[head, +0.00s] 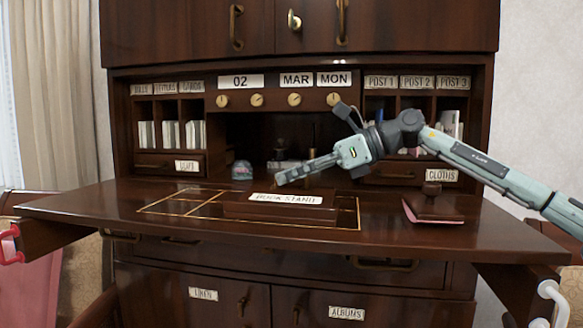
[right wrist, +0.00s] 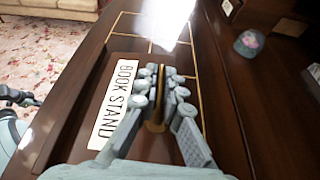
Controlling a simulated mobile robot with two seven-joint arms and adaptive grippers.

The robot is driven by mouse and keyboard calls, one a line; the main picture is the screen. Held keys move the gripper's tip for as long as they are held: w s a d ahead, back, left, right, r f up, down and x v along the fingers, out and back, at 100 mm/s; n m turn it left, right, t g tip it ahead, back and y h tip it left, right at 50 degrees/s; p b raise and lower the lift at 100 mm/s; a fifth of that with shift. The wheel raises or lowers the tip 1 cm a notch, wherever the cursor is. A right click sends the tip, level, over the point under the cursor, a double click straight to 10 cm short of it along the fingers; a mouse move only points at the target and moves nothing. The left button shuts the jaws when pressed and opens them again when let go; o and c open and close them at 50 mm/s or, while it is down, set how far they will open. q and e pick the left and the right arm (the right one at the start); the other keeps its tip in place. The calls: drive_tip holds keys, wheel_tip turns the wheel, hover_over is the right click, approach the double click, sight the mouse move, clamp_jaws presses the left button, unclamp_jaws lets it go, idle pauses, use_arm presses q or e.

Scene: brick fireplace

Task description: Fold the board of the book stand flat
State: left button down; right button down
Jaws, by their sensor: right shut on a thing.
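The book stand (head: 280,210) lies on the desk's fold-out top, a low dark wooden piece with a white BOOK STAND label (head: 286,198). The label also shows in the right wrist view (right wrist: 116,100), left of the fingers. My right gripper (head: 281,180) is just above and behind the label in the head view. In the right wrist view my right gripper (right wrist: 168,82) is shut on a thin, brass-coloured and brown edge, seemingly the stand's board (right wrist: 155,127). The fingers hide much of it, so I cannot tell its tilt. My left gripper is not in view.
Thin gold lines (head: 165,205) mark the desk top (head: 100,205). A wooden block with a knob (head: 432,205) stands at the right. A small grey-green rounded thing (head: 242,170) sits behind the stand. Pigeonholes with cards rise at the back. The left of the desk top is clear.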

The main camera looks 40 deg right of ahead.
drive_tip(key=shift+w+d+f, duration=0.1)
drive_tip(key=shift+w+f, duration=0.05)
drive_tip(key=shift+f, duration=0.45)
drive_tip(key=c, duration=1.6)
unclamp_jaws()
drive_tip(key=shift+c, duration=0.2)
drive_tip(key=v, duration=1.1)
drive_tip(key=shift+s+d+r, duration=0.25)
drive_tip(key=shift+s+d, duration=0.1)
